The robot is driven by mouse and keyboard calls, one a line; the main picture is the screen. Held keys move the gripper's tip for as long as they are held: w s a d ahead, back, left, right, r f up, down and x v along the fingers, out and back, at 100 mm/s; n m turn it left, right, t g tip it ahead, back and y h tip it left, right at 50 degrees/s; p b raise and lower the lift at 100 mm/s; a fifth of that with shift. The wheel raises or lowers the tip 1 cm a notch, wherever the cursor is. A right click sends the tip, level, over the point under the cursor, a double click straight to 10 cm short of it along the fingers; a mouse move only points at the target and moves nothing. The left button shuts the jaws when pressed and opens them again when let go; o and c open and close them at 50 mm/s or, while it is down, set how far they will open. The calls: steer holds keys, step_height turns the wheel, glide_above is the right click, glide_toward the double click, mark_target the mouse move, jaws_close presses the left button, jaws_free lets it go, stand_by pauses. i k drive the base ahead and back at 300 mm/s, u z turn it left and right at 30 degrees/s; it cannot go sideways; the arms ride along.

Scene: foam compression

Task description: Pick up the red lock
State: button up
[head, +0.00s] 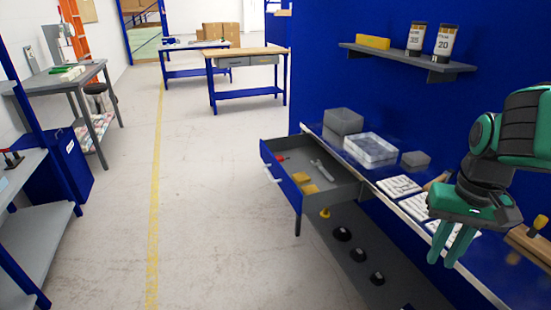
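A small red object (280,158), which looks like the red lock, lies inside an open drawer (344,199) under the blue workbench, near the drawer's back left corner. It is too small to make out its shape. My gripper (440,263) is at the right, above the bench's front edge, fingers pointing down. Its two green fingers look a little apart, with nothing seen between them. It is well to the right of the drawer and away from the red object.
The drawer also holds a grey wrench (322,169) and yellow blocks (306,184). A lower shelf (350,262) holds dark round items. The floor (210,200) left of the drawer is clear.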

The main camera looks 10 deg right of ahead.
mark_target(280, 158)
steer(key=i, duration=1.55)
steer(key=u, duration=0.3)
